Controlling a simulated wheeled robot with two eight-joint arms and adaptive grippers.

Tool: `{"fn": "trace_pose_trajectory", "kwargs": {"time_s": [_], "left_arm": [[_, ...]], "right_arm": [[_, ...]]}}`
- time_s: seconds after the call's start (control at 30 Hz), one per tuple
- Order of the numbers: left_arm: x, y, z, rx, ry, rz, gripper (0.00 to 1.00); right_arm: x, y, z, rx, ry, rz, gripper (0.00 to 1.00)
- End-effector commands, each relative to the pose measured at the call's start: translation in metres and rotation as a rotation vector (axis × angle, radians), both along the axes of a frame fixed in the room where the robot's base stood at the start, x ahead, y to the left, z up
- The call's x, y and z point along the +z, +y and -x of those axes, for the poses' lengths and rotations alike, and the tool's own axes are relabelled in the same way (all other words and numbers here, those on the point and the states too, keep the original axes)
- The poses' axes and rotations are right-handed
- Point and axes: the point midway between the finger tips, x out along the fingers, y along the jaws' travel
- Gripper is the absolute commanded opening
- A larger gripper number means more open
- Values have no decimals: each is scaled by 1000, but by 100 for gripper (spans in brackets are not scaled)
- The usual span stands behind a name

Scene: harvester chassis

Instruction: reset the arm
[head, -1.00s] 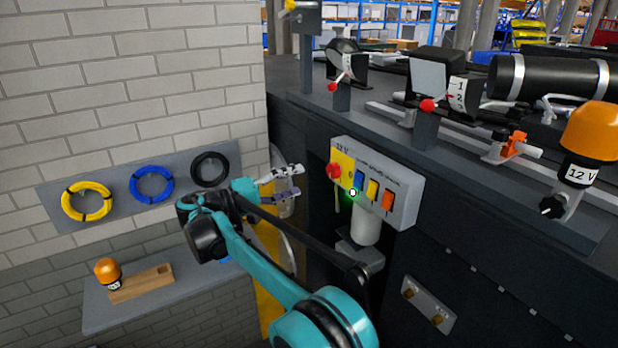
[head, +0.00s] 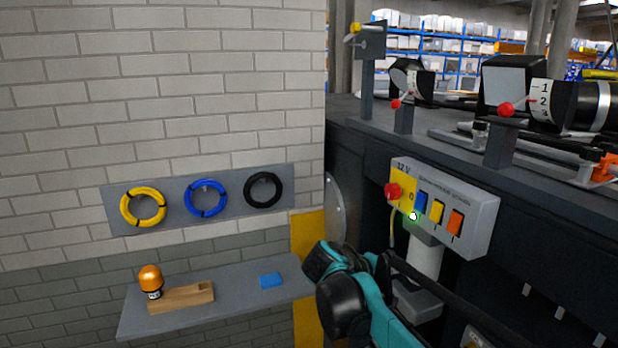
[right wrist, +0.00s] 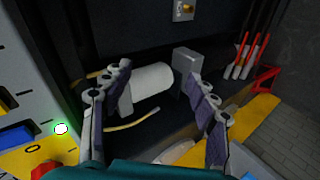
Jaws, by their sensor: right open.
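My right arm (head: 345,290), teal and black, comes up from the bottom of the head view, in front of and left of the control box's lower part. Its fingers are not clear there. In the right wrist view my right gripper (right wrist: 160,82) is open, its two dark fingers spread apart, with nothing held between them. A white cylinder (right wrist: 152,78) shows beyond the fingers; I cannot tell that they touch it. My left gripper is in neither view.
A 12 V control box (head: 480,225) with a red knob and coloured switches is on the dark chassis. A shelf (head: 235,307) on the brick wall bears an orange lamp (head: 150,278), a wooden block (head: 185,298) and a blue piece (head: 271,281). Wire coils hang above.

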Motion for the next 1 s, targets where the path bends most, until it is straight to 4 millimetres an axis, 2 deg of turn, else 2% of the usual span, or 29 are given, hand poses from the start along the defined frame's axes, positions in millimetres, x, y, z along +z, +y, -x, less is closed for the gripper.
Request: {"fn": "trace_pose_trajectory", "kwargs": {"time_s": [0.03,0.2,0.4,0.5,0.6,0.7,1.0], "left_arm": [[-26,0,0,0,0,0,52],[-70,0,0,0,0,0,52],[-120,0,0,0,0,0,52],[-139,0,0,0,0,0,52],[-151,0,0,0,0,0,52],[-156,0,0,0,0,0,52],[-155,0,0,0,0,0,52]], "right_arm": [[-37,-10,24,8,8,-72,59],[-129,-15,96,49,5,-342,59],[-234,3,171,77,-76,-645,59],[-274,15,196,82,-132,-763,59],[-300,24,212,84,-180,-847,59],[-314,30,220,84,-211,-897,59],[-316,33,222,85,-223,-918,59]]}}
